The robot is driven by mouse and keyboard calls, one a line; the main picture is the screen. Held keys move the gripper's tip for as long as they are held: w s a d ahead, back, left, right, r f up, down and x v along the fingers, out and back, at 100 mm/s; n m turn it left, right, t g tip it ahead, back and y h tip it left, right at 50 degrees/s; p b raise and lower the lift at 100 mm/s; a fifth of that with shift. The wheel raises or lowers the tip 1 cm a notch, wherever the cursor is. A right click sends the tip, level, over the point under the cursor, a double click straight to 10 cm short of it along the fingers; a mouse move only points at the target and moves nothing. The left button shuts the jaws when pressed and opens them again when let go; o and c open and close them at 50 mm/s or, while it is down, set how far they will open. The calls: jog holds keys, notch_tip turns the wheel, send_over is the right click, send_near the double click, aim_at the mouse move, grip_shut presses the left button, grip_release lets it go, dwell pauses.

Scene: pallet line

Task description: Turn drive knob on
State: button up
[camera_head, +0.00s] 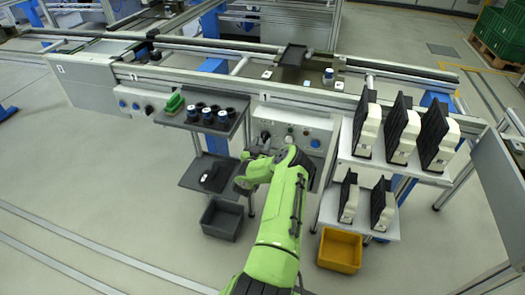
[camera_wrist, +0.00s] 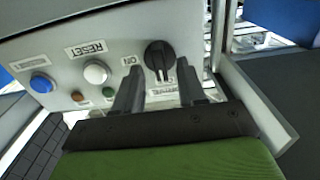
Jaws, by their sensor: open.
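The black drive knob (camera_wrist: 159,56) sits on the grey control panel (camera_wrist: 120,45) in the wrist view, with an "ON" label beside it and a partly covered label below it. A light mark shows on the knob's lower part. My gripper (camera_wrist: 158,80) is open, its two dark fingers pointing at the knob, one to each side of its lower edge. I cannot tell whether they touch it. In the head view my gripper (camera_head: 259,150) is in front of the panel (camera_head: 318,128), and the arm hides part of it.
The panel also carries a white reset button (camera_wrist: 96,72), a blue button (camera_wrist: 41,83) and small brown and green lamps. In the head view, a shelf with dark cups (camera_head: 209,114) stands left and a white rack (camera_head: 342,155) right. A grey bin (camera_head: 222,219) and yellow bin (camera_head: 340,250) stand below.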

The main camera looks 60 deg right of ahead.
jog(key=shift+w+d, duration=0.1)
jog(key=shift+d, duration=0.4)
grip_shut()
